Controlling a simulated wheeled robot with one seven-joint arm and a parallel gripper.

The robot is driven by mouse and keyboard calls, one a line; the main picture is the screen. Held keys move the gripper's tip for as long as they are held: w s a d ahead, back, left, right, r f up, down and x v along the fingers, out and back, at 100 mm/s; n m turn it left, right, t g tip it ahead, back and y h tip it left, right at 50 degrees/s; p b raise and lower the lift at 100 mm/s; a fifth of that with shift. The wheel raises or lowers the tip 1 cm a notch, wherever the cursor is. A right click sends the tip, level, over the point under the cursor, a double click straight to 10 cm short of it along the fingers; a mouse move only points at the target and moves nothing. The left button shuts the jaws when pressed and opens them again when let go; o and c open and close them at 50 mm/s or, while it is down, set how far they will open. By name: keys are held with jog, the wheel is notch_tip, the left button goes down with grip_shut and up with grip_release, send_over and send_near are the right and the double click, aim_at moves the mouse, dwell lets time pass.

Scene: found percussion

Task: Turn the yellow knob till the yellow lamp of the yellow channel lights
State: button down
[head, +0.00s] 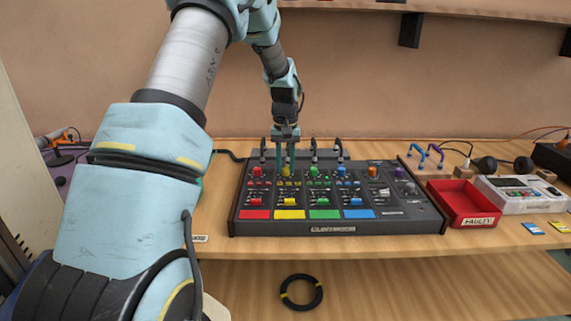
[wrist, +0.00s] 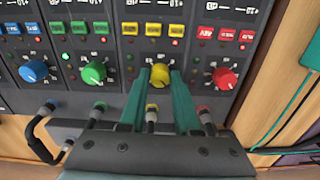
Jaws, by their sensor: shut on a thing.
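The yellow knob (wrist: 159,76) sits in the yellow channel of a dark mixer (head: 430,222), between the red and green channels. In the head view it shows as a small yellow spot (head: 286,171) below my fingers. My gripper (wrist: 160,74) reaches down on it, with teal fingers on both sides, shut on the knob. In the wrist view a small red lamp (wrist: 175,42) glows below the yellow buttons (wrist: 153,29). I cannot make out a lit yellow lamp there. The knob's pointer is hard to read.
A red knob (wrist: 225,78) and a green knob (wrist: 94,73) flank the yellow one, with a blue knob (wrist: 33,71) beyond. Black cables (head: 340,152) rise at the mixer's back edge. A red tray (head: 452,221) marked FAULTY stands at right.

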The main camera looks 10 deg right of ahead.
aim_at(285, 169)
jog(key=shift+m, duration=1.3)
jog(key=c, duration=0.6)
grip_release()
jog(key=shift+r, duration=0.1)
notch_tip(285, 169, up, 11)
jog(key=shift+f+b, duration=0.15)
jog(key=shift+b, duration=0.55)
jog(key=s+a+f+n, duration=0.1)
jog(key=s+a+f, duration=0.1)
jog(key=s+a, duration=0.5)
jog(key=s+a+f+n+t, duration=0.1)
jog(key=s+a+f, duration=0.1)
jog(key=s+a, duration=0.5)
jog(key=s+a+f+n, duration=0.2)
jog(key=s+a, duration=0.5)
jog(key=s, duration=0.1)
jog(key=shift+s+t, duration=0.3)
